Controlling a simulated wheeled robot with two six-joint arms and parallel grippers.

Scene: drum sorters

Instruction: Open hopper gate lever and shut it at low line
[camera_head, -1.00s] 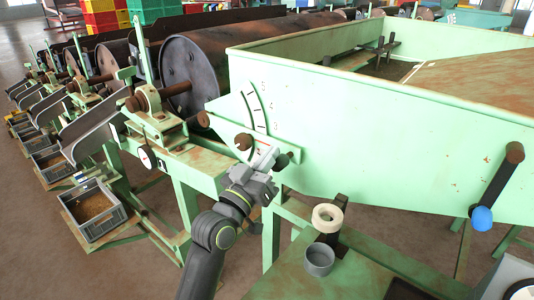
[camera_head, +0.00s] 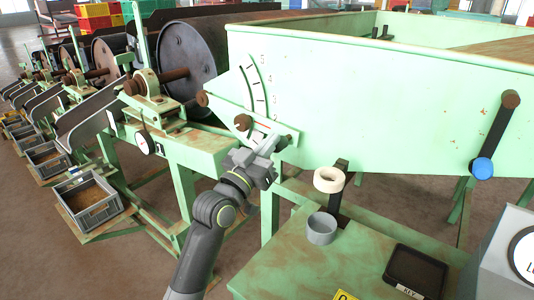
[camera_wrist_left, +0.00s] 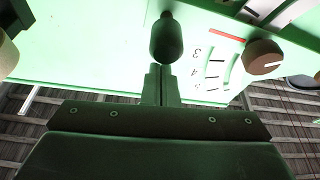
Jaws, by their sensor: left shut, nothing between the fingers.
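The pale green hopper (camera_head: 380,110) carries a curved numbered scale (camera_head: 254,85) on its side. A brown knob (camera_head: 243,122) sits at the scale's lower end, on a pale green bar. My left gripper (camera_head: 268,152) is just below and right of this knob. In the left wrist view its fingers (camera_wrist_left: 161,85) are closed together and empty, with a dark rounded handle (camera_wrist_left: 166,38) straight ahead of the tips; I cannot tell whether they touch. That view also shows the brown knob (camera_wrist_left: 262,58) and a red line (camera_wrist_left: 228,34) beside the scale. My right gripper is not in view.
A dark lever with a blue knob (camera_head: 483,168) hangs on the hopper's right side. Below stand a cream ring (camera_head: 329,180), a grey cup (camera_head: 321,229) and a dark tray (camera_head: 416,271) on a green table. Drums and chutes line the left, with a grey bin (camera_head: 88,200).

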